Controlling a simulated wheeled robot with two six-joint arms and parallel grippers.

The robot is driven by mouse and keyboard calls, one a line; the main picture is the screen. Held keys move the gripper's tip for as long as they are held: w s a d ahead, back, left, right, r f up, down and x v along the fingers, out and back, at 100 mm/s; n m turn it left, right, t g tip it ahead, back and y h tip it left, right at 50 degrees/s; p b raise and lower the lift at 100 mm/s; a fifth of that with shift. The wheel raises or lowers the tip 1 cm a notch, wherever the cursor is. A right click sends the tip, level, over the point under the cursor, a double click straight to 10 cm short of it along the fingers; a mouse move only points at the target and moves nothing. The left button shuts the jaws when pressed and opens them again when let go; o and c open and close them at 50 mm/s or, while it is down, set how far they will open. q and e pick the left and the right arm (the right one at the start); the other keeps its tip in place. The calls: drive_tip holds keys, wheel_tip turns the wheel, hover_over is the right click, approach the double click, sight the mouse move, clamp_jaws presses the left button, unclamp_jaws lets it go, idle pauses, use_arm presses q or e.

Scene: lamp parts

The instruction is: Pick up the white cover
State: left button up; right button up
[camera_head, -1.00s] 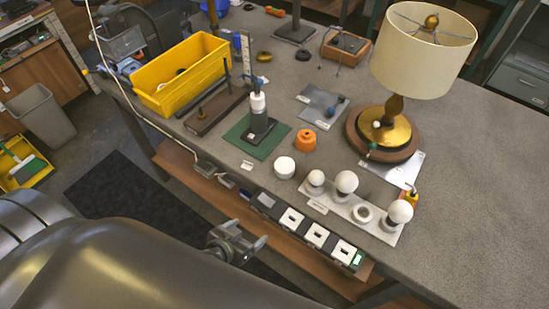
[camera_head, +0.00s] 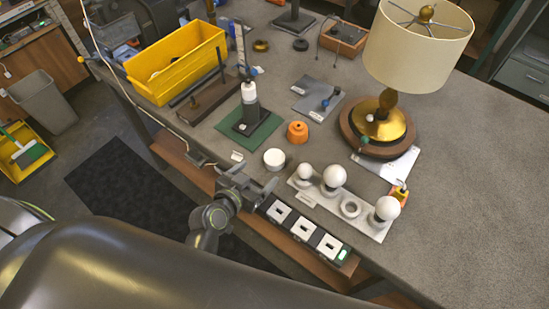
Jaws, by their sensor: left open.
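A short round white cover (camera_head: 274,159) stands on the grey table (camera_head: 470,170) near its front edge, left of the bulb tray. My left gripper (camera_head: 257,178) is open and empty. In the picture, its fingertips are just below and left of the white cover, by the table's front edge. A gap shows between them and the cover. My right gripper is not in view.
An orange cap (camera_head: 297,132), a green mat (camera_head: 264,132) and a lamp (camera_head: 419,44) stand behind. A power strip (camera_head: 304,229) runs along the front edge.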

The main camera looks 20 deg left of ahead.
sight(274, 158)
use_arm(q)
drive_tip(key=x, duration=0.2)
drive_tip(key=shift+w+f, duration=0.1)
drive_tip(key=shift+w, duration=0.15)
drive_tip(key=b+x, duration=0.1)
drive_tip(key=x, duration=0.4)
drive_tip(key=shift+w+d+b, duration=0.1)
drive_tip(key=shift+d+b, duration=0.1)
drive_tip(key=shift+b, duration=0.1)
drive_tip(key=shift+c, duration=0.8)
drive_tip(key=c, duration=0.9)
drive_tip(key=shift+r, duration=0.25)
